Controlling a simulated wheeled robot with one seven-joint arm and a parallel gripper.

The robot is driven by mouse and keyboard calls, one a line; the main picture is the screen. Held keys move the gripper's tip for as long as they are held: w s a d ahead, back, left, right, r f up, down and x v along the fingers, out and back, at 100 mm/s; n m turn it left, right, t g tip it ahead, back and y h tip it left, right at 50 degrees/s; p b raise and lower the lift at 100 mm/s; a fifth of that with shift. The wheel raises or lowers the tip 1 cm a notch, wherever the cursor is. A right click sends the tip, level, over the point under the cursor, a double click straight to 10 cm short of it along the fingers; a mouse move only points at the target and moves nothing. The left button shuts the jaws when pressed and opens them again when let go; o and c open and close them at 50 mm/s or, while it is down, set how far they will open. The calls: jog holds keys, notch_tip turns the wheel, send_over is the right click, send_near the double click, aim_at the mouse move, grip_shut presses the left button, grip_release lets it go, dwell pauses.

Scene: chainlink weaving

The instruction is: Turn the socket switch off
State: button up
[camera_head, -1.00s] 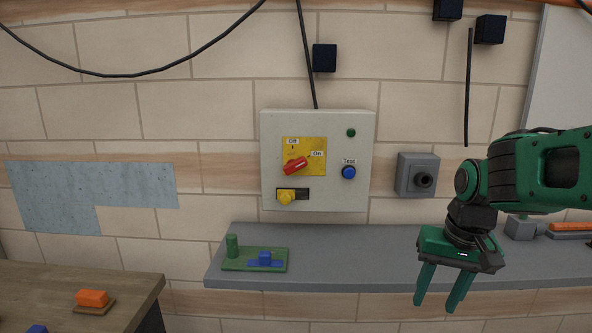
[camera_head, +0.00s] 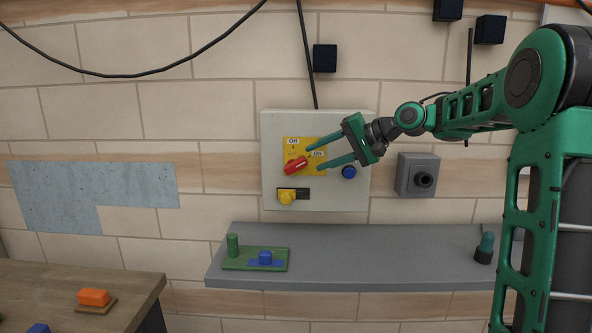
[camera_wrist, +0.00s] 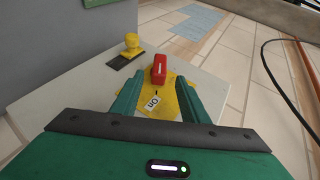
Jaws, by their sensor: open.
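The socket switch is a red rotary handle (camera_head: 296,165) on a yellow plate (camera_head: 319,168) with "Off" and "On" labels, on a light grey wall box (camera_head: 353,199). The red handle points toward the "On" label. My gripper (camera_head: 313,158) is open in front of the plate, reaching in from the right, its green fingertips just right of the handle. In the wrist view the red handle (camera_wrist: 159,68) stands ahead, between and beyond the fingers, and nothing is held. I cannot tell whether a fingertip touches it.
A yellow knob (camera_head: 287,197) sits below the plate and a blue Test button (camera_head: 349,172) to its right. A grey socket (camera_head: 417,176) is right of the box. A grey shelf (camera_head: 350,255) runs below, holding a green board (camera_head: 233,264).

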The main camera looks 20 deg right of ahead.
aim_at(296, 171)
jog(key=x, duration=0.9)
jog(key=shift+a+f, duration=0.1)
jog(key=shift+f, duration=0.05)
